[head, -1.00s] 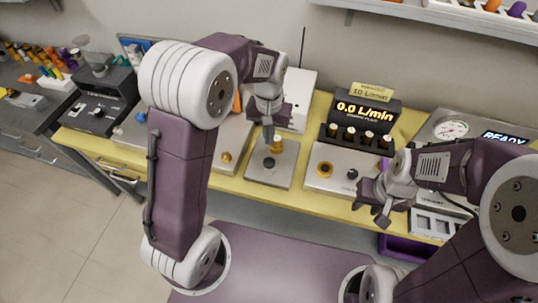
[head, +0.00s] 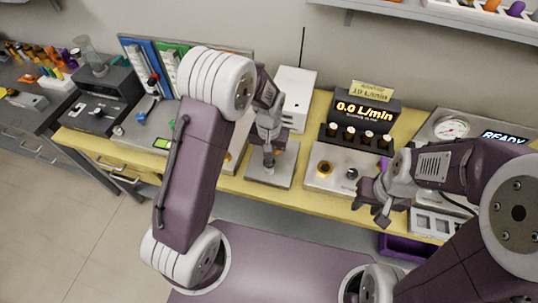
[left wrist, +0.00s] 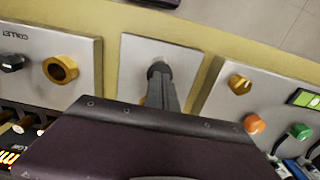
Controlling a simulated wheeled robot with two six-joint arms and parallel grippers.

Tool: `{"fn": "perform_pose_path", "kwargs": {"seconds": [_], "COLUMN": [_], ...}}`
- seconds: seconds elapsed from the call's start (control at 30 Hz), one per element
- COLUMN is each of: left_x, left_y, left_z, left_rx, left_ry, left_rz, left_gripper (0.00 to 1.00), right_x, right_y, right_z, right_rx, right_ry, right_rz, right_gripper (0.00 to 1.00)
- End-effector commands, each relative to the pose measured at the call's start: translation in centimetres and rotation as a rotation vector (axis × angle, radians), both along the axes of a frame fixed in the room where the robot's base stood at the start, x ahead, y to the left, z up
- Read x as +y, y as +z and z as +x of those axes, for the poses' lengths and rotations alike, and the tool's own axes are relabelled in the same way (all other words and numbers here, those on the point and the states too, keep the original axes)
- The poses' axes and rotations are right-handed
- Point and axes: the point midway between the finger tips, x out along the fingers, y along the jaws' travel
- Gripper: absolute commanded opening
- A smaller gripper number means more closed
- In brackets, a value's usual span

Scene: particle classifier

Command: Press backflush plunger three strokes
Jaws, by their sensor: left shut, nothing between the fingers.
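My left gripper (head: 268,163) is shut with nothing between its fingers. It points down over the small grey plate (head: 257,175) in the middle of the bench. In the left wrist view its closed fingers (left wrist: 162,82) reach a dark round knob (left wrist: 157,67) on that plate (left wrist: 135,50), apparently the plunger. I cannot tell whether they touch. The gripper and arm hide most of the knob in the head view. My right gripper (head: 376,201) appears open and empty, in front of the bench at the right.
A panel with a brass ring (head: 325,169) and a black knob is right of the plate. A flow display (head: 367,112) reading 0.0 L/min stands behind it. A white box (head: 296,98) is behind the plate. A pressure gauge (head: 453,128) is at the right.

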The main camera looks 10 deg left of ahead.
Motion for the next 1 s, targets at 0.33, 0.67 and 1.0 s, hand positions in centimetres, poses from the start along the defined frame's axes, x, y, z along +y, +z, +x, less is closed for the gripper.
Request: {"fn": "perform_pose_path", "kwargs": {"seconds": [0.33,0.67,1.0], "left_x": [0.0,0.1,0.3], "left_y": [-2.8,-1.1,6.4], "left_z": [0.0,0.0,0.7], "left_rx": [0.002,0.005,-0.011], "left_ry": [0.0,0.0,0.0], "left_rz": [0.0,0.0,-0.002], "left_gripper": [0.0,0.0,0.0], "right_x": [0.0,0.0,0.0], "right_y": [-1.4,0.3,2.3], "right_z": [0.0,0.0,0.0], "right_rx": [0.0,0.0,0.001], "right_ry": [0.0,0.0,0.0], "right_rz": [0.0,0.0,0.0], "right_gripper": [0.36,0.36,0.36]}}
